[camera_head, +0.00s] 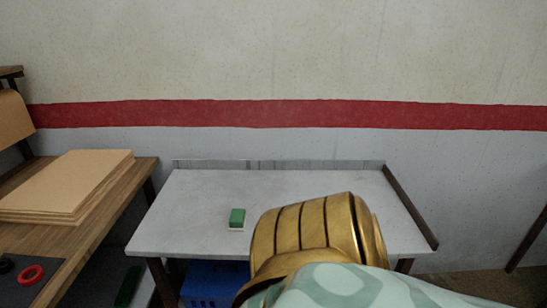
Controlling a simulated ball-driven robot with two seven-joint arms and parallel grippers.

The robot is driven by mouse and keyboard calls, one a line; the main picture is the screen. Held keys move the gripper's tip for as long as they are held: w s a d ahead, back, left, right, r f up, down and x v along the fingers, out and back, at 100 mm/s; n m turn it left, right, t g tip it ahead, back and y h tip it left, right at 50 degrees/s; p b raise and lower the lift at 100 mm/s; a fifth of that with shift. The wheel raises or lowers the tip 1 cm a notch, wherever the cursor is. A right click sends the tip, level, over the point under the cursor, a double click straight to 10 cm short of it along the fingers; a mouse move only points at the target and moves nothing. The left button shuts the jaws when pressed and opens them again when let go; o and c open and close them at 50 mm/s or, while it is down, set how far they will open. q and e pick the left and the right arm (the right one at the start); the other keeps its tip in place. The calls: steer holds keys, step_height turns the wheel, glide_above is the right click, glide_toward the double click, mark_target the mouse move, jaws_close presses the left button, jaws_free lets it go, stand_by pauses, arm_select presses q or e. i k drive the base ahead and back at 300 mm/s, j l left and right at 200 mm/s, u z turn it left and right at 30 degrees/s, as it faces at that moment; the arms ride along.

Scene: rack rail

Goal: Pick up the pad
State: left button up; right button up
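A small green pad (237,216) with a pale lower edge lies on the light grey table (190,215), left of its middle and towards the front. Nothing is touching the pad. Neither of my grippers shows in the head view. A large gold ribbed part with a pale green patterned cover, which seems to be mine, fills the lower right and hides the table's front right area.
A wooden bench (150,168) with a stack of tan boards (75,180) and a red ring (32,274) stands at the left. A blue crate (212,285) is under the table. A low back ledge and a dark right rail (410,207) edge the otherwise bare tabletop.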

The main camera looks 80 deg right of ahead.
mark_target(237, 221)
steer(key=k+j+z, duration=0.1)
steer(key=z, duration=2.1)
steer(key=u, duration=2)
steer(key=j+z, duration=0.1)
steer(key=z, duration=1.9)
